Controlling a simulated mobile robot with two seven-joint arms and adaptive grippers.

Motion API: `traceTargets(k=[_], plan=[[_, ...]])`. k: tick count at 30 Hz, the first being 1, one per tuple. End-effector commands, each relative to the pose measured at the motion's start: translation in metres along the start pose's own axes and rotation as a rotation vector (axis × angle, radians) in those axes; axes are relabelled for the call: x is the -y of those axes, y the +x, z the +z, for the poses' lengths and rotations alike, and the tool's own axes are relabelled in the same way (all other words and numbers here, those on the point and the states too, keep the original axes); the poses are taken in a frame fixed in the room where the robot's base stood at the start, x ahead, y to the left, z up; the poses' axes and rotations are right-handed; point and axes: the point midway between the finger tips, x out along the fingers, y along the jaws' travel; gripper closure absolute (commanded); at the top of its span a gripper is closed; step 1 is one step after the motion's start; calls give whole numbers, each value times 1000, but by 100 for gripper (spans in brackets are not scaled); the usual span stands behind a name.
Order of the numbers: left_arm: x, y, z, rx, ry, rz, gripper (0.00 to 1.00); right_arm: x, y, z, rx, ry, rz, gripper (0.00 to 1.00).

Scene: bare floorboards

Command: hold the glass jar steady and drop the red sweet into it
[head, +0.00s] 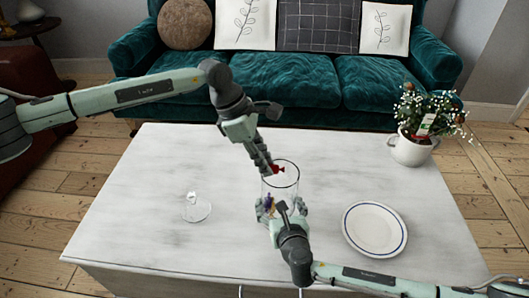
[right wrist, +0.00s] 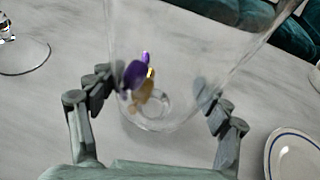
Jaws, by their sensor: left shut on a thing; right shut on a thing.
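The glass jar (head: 283,180) stands upright on the white table, open at the top. My right gripper (head: 281,210) is shut on the jar's lower part, one finger on each side; in the right wrist view its fingers (right wrist: 155,103) press the glass. Purple and gold sweets (right wrist: 140,82) lie inside the jar. My left gripper (head: 270,168) comes from above and is shut on the red sweet (head: 278,170). The sweet shows at the jar's mouth, near the rim; its exact depth against the rim is hard to tell.
A white plate with a blue ring (head: 374,229) lies right of the jar. A glass lid (head: 196,209) lies to the left. A white pot with a flowering plant (head: 412,148) stands at the back right. The table's left part (head: 140,190) is clear.

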Motion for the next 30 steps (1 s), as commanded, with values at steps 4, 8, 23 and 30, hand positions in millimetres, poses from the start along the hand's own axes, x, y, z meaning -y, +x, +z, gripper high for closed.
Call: traceTargets(k=[4,8,23,30], plan=[[0,3,-1,0,0,1,93,1,0,0,1,0,-2,75],[0,3,-1,0,1,1,93,1,0,0,1,0,-2,75],[0,3,-1,0,1,1,58,1,0,0,0,0,-2,75],[-2,-16,-1,0,1,4,58,1,0,0,0,0,-2,75]])
